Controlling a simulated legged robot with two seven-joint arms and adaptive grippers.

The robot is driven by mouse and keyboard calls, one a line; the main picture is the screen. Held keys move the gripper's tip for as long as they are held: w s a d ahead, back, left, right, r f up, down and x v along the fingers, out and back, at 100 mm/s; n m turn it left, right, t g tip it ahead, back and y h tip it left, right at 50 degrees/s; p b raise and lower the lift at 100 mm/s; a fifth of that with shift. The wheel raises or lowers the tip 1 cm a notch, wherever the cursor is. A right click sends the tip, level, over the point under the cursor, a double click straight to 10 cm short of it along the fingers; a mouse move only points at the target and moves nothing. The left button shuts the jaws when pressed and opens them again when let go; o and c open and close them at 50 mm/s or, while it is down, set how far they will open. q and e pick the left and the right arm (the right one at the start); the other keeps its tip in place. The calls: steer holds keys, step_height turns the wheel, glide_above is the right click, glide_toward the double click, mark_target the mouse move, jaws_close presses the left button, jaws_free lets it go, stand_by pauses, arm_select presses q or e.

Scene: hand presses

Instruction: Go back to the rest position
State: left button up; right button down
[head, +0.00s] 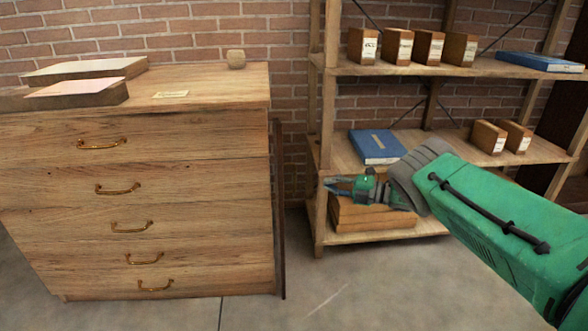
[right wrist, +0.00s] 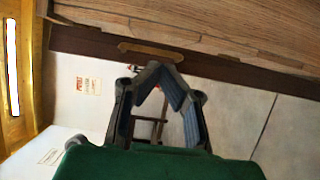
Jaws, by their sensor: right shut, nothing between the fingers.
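My right arm is green and comes in from the right in the head view. Its gripper (head: 338,185) points left, in front of the wooden shelf rack and to the right of the chest of drawers. In the right wrist view the fingers of this gripper (right wrist: 155,75) come together at the tips and hold nothing. My left gripper is not in the head view.
A wooden chest of drawers (head: 190,190) with brass handles stands at the left. The shelf rack (head: 460,68) holds small brown boxes (head: 430,47), a blue book (head: 376,146) and another blue book (head: 540,62). The grey floor (head: 350,285) in front is clear.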

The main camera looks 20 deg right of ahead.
steer(key=shift+d, duration=0.1)
steer(key=s+a+f+m+g+h+p, duration=0.1)
steer(key=s+a+f+m+h+p, duration=0.2)
steer(key=s+m, duration=0.35)
steer(key=s+a+f+m+g+h+p, duration=0.1)
steer(key=s+f+m+h+p, duration=0.1)
steer(key=s+f+m+h, duration=0.4)
steer(key=s+a+f+m+g+h+p, duration=0.1)
steer(key=s+a+m+h+p, duration=0.15)
steer(key=s+m, duration=0.4)
steer(key=s+a+r+m+g+p, duration=0.1)
steer(key=s+a+m+g, duration=0.1)
steer(key=s, duration=0.7)
steer(key=s+a+r+m+g+p, duration=0.1)
steer(key=s+a+r+m+g, duration=0.1)
steer(key=s, duration=0.8)
steer(key=s+a+r+m+g+h+p, duration=0.1)
steer(key=s+a+r+m+g+p, duration=0.1)
steer(key=s, duration=0.8)
steer(key=a+m+g, duration=0.1)
steer(key=a+g, duration=0.1)
steer(key=g, duration=0.1)
steer(key=shift+s+a, duration=0.2)
steer(key=shift+w+f, duration=0.1)
